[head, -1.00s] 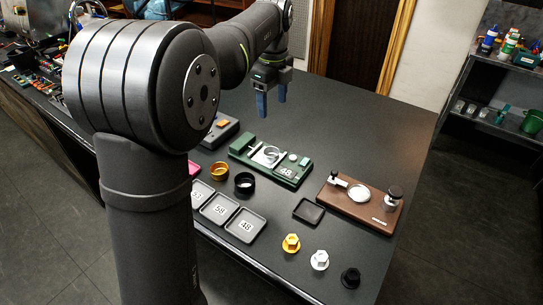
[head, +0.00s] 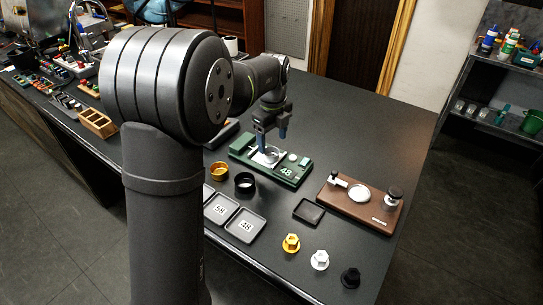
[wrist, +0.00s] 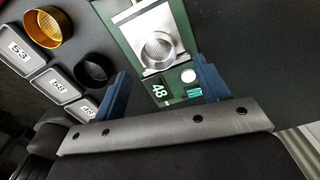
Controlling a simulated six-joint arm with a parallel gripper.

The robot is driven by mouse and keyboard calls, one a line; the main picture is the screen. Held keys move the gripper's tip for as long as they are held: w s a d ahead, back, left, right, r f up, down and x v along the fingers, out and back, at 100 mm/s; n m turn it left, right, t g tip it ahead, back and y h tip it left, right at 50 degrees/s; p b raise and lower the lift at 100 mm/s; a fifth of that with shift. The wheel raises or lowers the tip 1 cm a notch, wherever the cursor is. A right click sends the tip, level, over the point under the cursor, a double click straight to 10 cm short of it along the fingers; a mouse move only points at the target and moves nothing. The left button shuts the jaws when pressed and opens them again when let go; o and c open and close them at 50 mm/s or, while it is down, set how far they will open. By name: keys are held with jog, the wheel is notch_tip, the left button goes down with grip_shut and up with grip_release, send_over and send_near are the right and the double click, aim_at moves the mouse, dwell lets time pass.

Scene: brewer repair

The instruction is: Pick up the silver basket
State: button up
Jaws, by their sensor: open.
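The silver basket (wrist: 159,50) is a round metal cup on the silver plate of the green device (head: 291,172), which shows 48. In the head view the basket (head: 270,153) is partly hidden behind my gripper's fingers. My gripper (head: 273,143) is open and empty, fingers pointing down above the device. In the wrist view the blue fingertips (wrist: 163,75) stand apart, one on each side of the basket's line, with the basket just ahead of them. I cannot tell whether a finger touches the device.
A gold basket (head: 219,171) and a black basket (head: 244,183) stand just left of the device, near numbered trays (head: 246,225). A brown stand (head: 360,203) and a small dark tray (head: 308,211) are on the right. Gold, white and black knobs line the front.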

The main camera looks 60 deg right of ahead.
aim_at(271, 150)
notch_tip(271, 150, down, 5)
jog(key=shift+w+f, duration=0.1)
jog(key=shift+w, duration=0.05)
jog(key=c, duration=1.1)
jog(key=shift+c, duration=0.2)
